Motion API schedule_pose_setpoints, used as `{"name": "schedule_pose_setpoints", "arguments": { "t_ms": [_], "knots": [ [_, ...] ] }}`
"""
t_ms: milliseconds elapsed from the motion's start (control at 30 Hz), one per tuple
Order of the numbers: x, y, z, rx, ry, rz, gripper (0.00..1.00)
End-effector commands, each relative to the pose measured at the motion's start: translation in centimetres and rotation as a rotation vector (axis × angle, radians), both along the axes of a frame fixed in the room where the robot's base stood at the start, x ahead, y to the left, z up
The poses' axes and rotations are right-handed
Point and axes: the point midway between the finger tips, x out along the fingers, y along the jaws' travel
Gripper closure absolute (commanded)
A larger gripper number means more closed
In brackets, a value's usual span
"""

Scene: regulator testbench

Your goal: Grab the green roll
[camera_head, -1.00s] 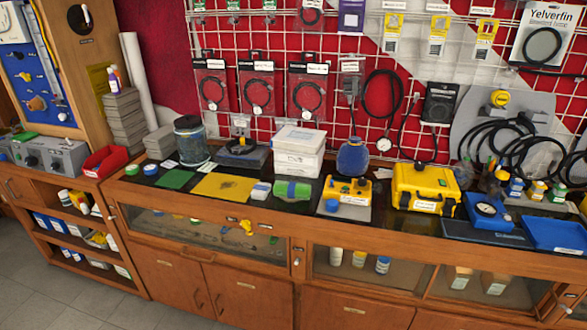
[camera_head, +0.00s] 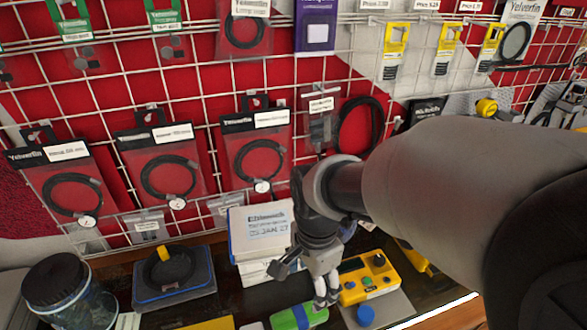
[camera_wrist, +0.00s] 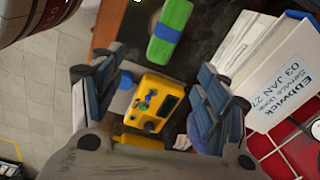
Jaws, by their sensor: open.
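The green roll (camera_head: 300,316) lies on the dark counter top at the bottom of the head view, partly cut off by the frame edge. In the wrist view the green roll (camera_wrist: 172,28) shows a blue band around its middle, and it lies beyond my fingertips near the top. My gripper (camera_head: 326,292) points down just beside the roll's right end in the head view. In the wrist view my gripper (camera_wrist: 155,85) is open with nothing between its fingers, and the yellow device shows below the gap.
A yellow device (camera_head: 367,281) with knobs sits right of the roll, with a blue cap (camera_head: 365,315) in front. White labelled boxes (camera_head: 258,236) stand behind. A black pad with a ring (camera_head: 168,268) and a jar (camera_head: 55,287) are left. The wire grid rises behind.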

Motion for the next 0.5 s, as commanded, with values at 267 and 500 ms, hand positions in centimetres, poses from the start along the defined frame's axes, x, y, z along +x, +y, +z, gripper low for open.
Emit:
{"name": "schedule_pose_setpoints", "arguments": {
  "t_ms": [267, 500],
  "knots": [
    [0.9, 1.6, -2.5, -0.011, 0.050, -0.155, 0.32],
    [0.9, 1.6, -7.7, -0.012, 0.052, -0.157, 0.32]
  ]
}}
